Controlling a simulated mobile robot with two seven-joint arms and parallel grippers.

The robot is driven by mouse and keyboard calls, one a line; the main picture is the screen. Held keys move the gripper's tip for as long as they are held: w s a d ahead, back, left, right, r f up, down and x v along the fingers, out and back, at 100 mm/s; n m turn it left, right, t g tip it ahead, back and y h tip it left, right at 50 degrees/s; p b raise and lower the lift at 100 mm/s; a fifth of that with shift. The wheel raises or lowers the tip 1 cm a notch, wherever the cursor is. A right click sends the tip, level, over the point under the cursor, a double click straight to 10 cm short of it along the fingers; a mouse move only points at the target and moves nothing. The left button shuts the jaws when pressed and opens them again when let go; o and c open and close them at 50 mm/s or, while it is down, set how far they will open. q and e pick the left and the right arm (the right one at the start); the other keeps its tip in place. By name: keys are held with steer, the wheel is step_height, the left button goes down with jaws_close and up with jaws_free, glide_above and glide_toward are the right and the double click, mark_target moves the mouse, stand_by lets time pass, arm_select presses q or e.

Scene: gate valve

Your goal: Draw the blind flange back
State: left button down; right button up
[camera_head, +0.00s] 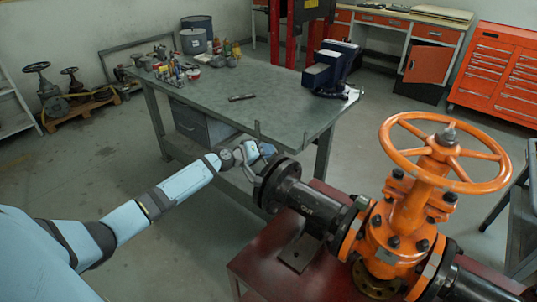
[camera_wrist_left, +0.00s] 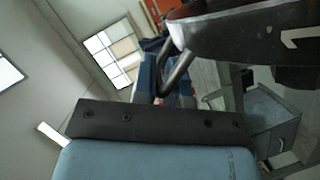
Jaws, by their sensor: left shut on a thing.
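The blind flange (camera_head: 262,181) is a dark round plate at the left end of the black pipe (camera_head: 315,205), in front of the pipe's end flange (camera_head: 281,187). In the head view I cannot tell whether a gap lies between the two. In the left wrist view the blind flange (camera_wrist_left: 240,28) is a dark disc at the upper right, with a bent metal handle (camera_wrist_left: 178,72) on it. My left gripper (camera_head: 262,152) is shut on this handle, beside the flange's outer face. One blue finger (camera_wrist_left: 146,76) shows beside the handle. My right gripper is not in view.
The orange gate valve (camera_head: 425,205) with its handwheel stands on a dark red stand (camera_head: 262,268). A grey workbench (camera_head: 230,100) with a vise (camera_head: 325,72) and small items is close behind my left gripper. Open floor (camera_head: 190,260) lies left of the stand.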

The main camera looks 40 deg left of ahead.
arm_select(q)
steer(key=c, duration=1.2)
jaws_free()
steer(key=shift+a+r, duration=0.15)
steer(key=shift+c, duration=0.2)
steer(key=b+v, duration=0.1)
steer(key=v, duration=1.2)
steer(key=shift+s, duration=0.4)
